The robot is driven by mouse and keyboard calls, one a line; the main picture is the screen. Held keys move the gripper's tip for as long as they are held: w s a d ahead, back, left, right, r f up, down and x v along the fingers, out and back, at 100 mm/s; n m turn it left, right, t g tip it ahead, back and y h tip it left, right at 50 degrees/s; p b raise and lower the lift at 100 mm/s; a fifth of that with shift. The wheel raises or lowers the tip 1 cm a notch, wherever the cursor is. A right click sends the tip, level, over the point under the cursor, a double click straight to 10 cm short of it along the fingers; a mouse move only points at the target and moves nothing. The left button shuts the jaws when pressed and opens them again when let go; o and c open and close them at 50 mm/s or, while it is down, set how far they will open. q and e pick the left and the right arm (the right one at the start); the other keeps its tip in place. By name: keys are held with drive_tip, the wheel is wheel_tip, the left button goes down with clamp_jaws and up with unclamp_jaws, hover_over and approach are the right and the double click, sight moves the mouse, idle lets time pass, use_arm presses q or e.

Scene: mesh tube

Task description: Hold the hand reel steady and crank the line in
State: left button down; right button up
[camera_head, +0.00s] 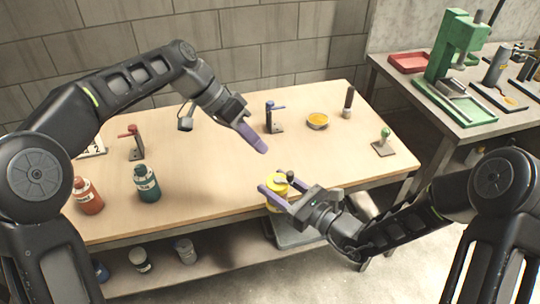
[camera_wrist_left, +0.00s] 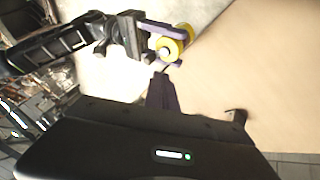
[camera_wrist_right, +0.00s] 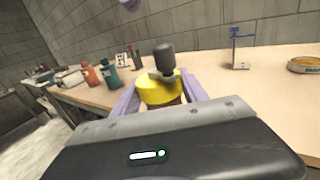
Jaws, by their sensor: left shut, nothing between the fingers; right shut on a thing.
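The yellow hand reel (camera_head: 276,196) is at the table's front edge in the head view, with a dark crank knob (camera_head: 290,176) on top. My right gripper (camera_head: 275,190) is shut on the reel, one finger on each side. In the right wrist view the yellow reel (camera_wrist_right: 158,92) sits between the purple fingers, with its dark knob (camera_wrist_right: 164,57) upright above it. My left gripper (camera_head: 263,149) is shut and empty, above and behind the reel, apart from it. The left wrist view also shows the reel (camera_wrist_left: 168,48) beyond my left fingers (camera_wrist_left: 162,75).
A red bottle (camera_head: 88,197) and a green bottle (camera_head: 147,184) stand at the table's left. A green press (camera_head: 458,55) stands on the side bench. The middle of the tabletop (camera_head: 200,150) is clear.

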use_arm(q)
drive_tip(key=v, duration=0.4)
drive_tip(key=shift+a+r, duration=0.1)
drive_tip(key=shift+r, duration=0.05)
drive_tip(key=c, duration=1.9)
unclamp_jaws()
drive_tip(key=shift+f, duration=0.3)
drive_tip(key=o, duration=0.6)
drive_tip(key=d+f+m+g+h, duration=0.1)
drive_tip(key=f, duration=0.2)
drive_tip(key=d+f+m+h, duration=0.1)
drive_tip(key=d+f+m, duration=0.1)
drive_tip(key=f, duration=0.1)
drive_tip(key=d+f+m+g+h, duration=0.1)
drive_tip(key=d+f+h, duration=0.1)
drive_tip(key=shift+w+d+f+m+g, duration=0.25)
drive_tip(key=shift+w+f+m+g, duration=0.05)
drive_tip(key=shift+w+f+m, duration=0.1)
drive_tip(key=shift+c, duration=0.2)
drive_tip(key=a+m+h, duration=0.1)
drive_tip(key=m+h, duration=0.1)
drive_tip(key=s+a+f+m+h, duration=0.1)
drive_tip(key=m+h, duration=0.1)
drive_tip(key=a+m+h, duration=0.1)
drive_tip(key=m+h, duration=0.1)
drive_tip(key=shift+s+a+f+g, duration=0.2)
drive_tip(key=shift+a+f+g, duration=0.2)
drive_tip(key=shift+d, duration=0.1)
